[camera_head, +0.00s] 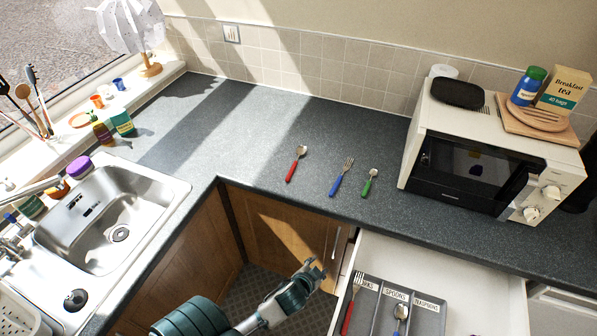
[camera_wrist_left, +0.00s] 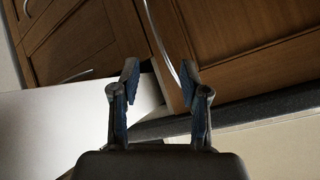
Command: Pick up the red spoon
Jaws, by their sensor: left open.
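The red spoon (camera_head: 291,171) lies on the dark worktop (camera_head: 250,140), its red handle toward the front edge and its metal bowl toward the wall. A blue-handled fork (camera_head: 337,183) and a green-handled teaspoon (camera_head: 368,185) lie to its right. My left gripper (camera_head: 314,268) is open and empty, below the worktop edge in front of the cabinet doors, well apart from the spoon. In the left wrist view, my left gripper (camera_wrist_left: 160,76) has its two fingers spread with nothing between them; the spoon is not in that view. My right gripper is not seen.
An open drawer (camera_head: 455,260) juts out at the lower right; its grey tray (camera_head: 371,318) holds a red-handled fork and a blue-handled spoon. The microwave (camera_head: 470,165) stands at right, the sink (camera_head: 120,200) at left. Worktop around the spoon is clear.

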